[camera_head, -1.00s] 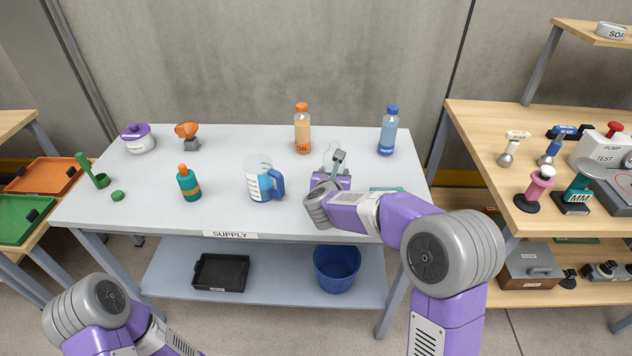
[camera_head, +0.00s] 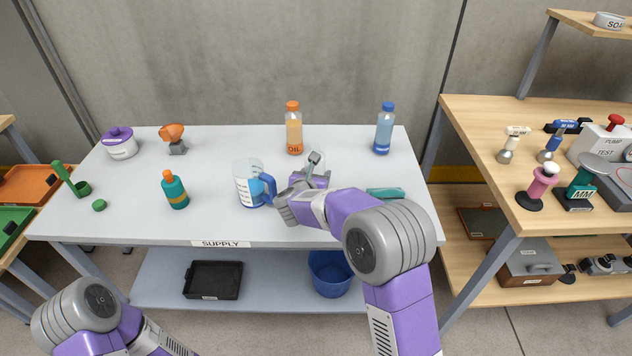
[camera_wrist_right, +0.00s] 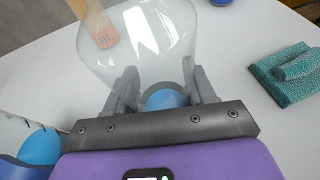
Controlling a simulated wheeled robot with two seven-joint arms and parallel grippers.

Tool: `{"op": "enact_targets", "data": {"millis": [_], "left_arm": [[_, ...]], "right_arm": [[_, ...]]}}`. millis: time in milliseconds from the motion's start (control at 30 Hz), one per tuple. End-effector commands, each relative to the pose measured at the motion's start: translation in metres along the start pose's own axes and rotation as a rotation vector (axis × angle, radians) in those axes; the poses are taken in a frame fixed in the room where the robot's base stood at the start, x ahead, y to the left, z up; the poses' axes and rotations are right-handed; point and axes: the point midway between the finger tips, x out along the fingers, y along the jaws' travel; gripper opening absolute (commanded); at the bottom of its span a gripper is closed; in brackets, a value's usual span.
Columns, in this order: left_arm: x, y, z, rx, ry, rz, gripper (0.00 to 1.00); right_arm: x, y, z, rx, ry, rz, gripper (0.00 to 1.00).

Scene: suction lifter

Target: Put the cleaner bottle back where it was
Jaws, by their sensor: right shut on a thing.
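A blue bottle with a blue cap (camera_head: 385,130) stands upright at the back right of the supply table (camera_head: 220,222); its label is too small to read. Its base shows at the top edge of the right wrist view (camera_wrist_right: 221,2). My right gripper (camera_head: 314,166) is over the table, in front of the orange oil bottle (camera_head: 294,130) and right of the measuring jug (camera_head: 249,184). In the right wrist view its fingers (camera_wrist_right: 163,90) are shut on a clear, flared vessel (camera_wrist_right: 145,45) with something blue at its near end. My left gripper is out of view.
A teal cloth (camera_head: 384,194) lies at the table's front right. The table between cloth and blue bottle is clear.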

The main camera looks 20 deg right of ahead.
Motion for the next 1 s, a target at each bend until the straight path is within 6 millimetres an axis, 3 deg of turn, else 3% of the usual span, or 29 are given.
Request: {"op": "enact_targets", "data": {"millis": [100,533,567,700,1000], "left_arm": [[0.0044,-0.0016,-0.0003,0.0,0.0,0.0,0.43],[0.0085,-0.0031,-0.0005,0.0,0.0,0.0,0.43],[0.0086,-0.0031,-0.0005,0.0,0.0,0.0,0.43],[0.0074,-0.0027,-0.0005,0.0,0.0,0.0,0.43],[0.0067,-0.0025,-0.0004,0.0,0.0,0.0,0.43]], "right_arm": [[0.0044,0.0002,-0.0109,0.0,0.0,0.0,0.12],[0.0059,0.0,-0.0141,0.002,-0.001,0.001,0.12],[0.0059,0.0,-0.0145,0.001,0.0,0.0,0.56],[0.0054,0.0,-0.0134,0.001,0.0,0.0,0.77],[0.0052,0.0,-0.0129,0.001,0.0,0.0,0.8]]}}
